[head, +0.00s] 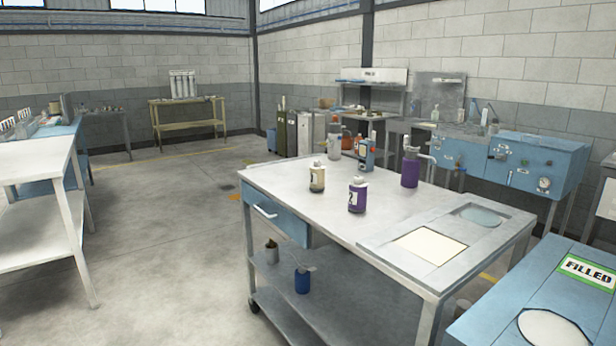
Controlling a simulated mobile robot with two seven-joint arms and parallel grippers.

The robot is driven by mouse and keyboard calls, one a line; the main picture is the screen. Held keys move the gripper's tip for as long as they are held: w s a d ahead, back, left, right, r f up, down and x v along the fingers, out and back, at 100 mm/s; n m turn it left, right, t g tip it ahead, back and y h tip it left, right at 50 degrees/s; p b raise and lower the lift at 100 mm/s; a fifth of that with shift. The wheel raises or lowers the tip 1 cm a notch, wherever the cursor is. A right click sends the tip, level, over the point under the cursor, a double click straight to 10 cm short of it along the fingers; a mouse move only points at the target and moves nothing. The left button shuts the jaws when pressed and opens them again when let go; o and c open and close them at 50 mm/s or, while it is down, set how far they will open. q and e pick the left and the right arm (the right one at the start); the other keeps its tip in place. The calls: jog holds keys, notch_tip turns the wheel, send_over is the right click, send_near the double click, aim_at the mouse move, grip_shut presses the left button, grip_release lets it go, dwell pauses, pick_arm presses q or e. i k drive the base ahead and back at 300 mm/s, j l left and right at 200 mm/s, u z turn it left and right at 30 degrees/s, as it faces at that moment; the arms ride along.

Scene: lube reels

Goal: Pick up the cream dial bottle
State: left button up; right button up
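A small cream bottle (317,180) with a pale cap and a dark mark on its front stands upright on the grey metal worktable (290,192), near its left side. It looks like the cream dial bottle, but the mark is too small to read as a dial. A purple bottle (357,198) with a pale top stands to its right and nearer to me. Neither of my grippers is in view, and nothing touches the cream bottle.
Farther back on the worktable stand a grey bottle (334,148), a blue bottle (366,158) and a larger purple bottle (410,173). A cream panel (430,246) lies at the front right. A blue surface marked FILLED (588,272) is at right. Open floor (170,230) lies left.

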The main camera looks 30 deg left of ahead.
aim_at(317, 175)
jog(key=i+j, duration=0.15)
jog(key=j, duration=0.25)
jog(key=i+j, duration=0.15)
jog(key=j, duration=0.25)
jog(key=i+j, duration=0.15)
jog(key=j, duration=0.25)
jog(key=i+j, duration=0.15)
jog(key=j, duration=0.2)
jog(key=i+j+u, duration=0.1)
jog(key=j, duration=0.3)
jog(key=i+j, duration=0.2)
jog(key=j, duration=0.2)
jog(key=i+j, duration=0.15)
jog(key=j, duration=0.25)
